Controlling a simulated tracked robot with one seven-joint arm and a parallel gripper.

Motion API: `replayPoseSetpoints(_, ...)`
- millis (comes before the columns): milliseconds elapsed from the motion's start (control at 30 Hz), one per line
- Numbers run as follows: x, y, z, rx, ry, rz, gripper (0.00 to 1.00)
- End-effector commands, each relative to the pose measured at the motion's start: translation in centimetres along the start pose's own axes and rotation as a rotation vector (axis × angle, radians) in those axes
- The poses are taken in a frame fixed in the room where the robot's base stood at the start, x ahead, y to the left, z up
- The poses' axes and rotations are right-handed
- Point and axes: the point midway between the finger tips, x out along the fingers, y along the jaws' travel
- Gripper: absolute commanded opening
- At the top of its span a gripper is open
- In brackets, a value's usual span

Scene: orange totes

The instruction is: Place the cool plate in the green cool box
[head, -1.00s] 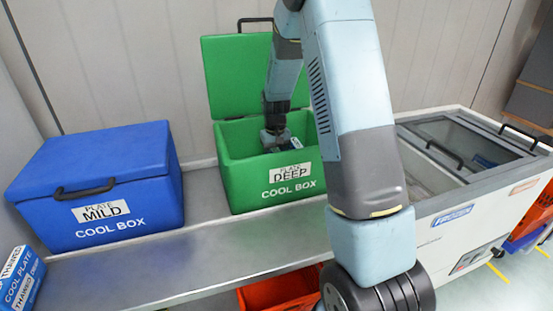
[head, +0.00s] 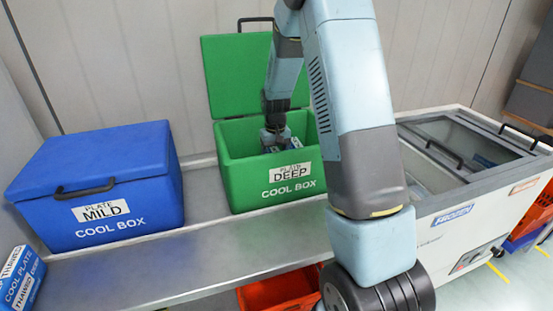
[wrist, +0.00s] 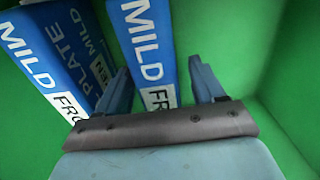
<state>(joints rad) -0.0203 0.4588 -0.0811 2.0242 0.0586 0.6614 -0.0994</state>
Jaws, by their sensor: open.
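The green cool box (head: 250,168) stands on the metal bench with its lid raised. Its label reads PLATE DEEP. My gripper (wrist: 165,82) is down inside it, open. A blue and white cool plate (wrist: 147,38) marked MILD lies between its two fingers in the wrist view, with gaps visible around it; I cannot tell whether a finger touches it. More blue plate surface (wrist: 40,55), marked MILD FRO and PLATE MILD, lies to its left. In the head view, my gripper (head: 276,143) and the box's front wall hide most of the contents.
A closed blue cool box (head: 100,185) labelled PLATE MILD stands to the left. A blue THAWED cool plate box (head: 20,278) sits at the lower left edge. A white freezer (head: 470,215) with a glass top stands to the right. An orange tote (head: 280,292) is below the bench (head: 180,258).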

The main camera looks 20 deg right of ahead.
Motion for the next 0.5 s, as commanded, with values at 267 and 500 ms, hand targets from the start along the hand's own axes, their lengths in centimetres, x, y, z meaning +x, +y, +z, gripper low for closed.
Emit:
replayPoseSetpoints(267, -4.9, 0.0, -0.1, 0.001, 0.005, 0.0, 0.68)
replayPoseSetpoints(500, -9.0, 0.0, 0.0, 0.0, 0.003, 0.0, 0.68)
